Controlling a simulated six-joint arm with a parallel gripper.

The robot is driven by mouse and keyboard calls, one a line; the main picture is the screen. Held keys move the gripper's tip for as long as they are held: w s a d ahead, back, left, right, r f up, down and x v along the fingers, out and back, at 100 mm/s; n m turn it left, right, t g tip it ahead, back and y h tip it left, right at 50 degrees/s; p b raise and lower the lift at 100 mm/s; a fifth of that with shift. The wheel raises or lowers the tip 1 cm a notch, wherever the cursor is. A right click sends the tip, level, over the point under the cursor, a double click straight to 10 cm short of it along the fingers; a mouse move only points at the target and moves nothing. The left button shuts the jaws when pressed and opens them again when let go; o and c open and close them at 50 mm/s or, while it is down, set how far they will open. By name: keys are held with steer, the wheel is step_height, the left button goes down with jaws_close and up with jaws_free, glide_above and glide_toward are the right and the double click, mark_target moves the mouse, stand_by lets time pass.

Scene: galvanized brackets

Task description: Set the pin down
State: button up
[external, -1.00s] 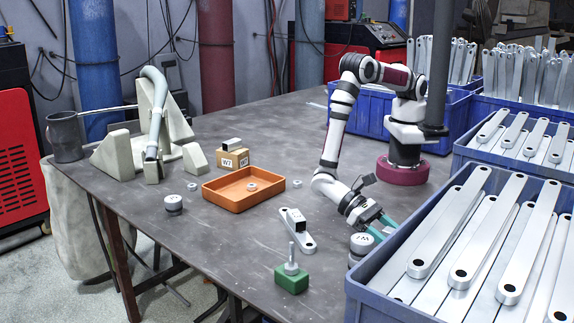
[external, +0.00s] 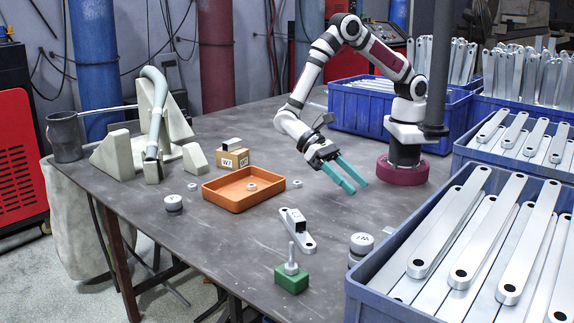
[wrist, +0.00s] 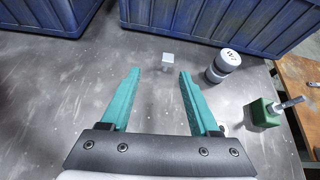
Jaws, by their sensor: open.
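My gripper (external: 347,178) is open and empty, held above the table in the external view. Its two teal fingers also frame bare table in the wrist view (wrist: 155,100). A metal pin (external: 291,256) stands upright in a green block (external: 291,280) near the table's front edge, to the lower left of my gripper and apart from it. The pin (wrist: 292,103) and green block (wrist: 262,113) show at the right of the wrist view. A small pale block (wrist: 168,60) lies on the table beyond the fingertips in the wrist view.
A marked grey cylinder (external: 361,242) stands beside the front blue bin (external: 400,245). A flat bracket (external: 304,240) with a small block on it lies left of it. An orange tray (external: 225,201) holds a small ring.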

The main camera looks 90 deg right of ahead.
steer(key=s+d+r+n+t+h, duration=0.2)
steer(key=d+r+t, duration=0.1)
steer(key=d+r, duration=0.7)
steer(key=s+d+r+t+h, duration=0.1)
steer(key=s+d, duration=0.3)
steer(key=d, duration=0.4)
steer(key=s+d+r+t+h, duration=0.1)
steer(key=s+d+t+h, duration=0.2)
steer(key=d, duration=0.5)
steer(key=shift+s+d+r+t+h, duration=0.2)
steer(key=shift+s+t+h, duration=0.2)
steer(key=shift+s+t, duration=0.55)
steer(key=shift+s+g, duration=0.25)
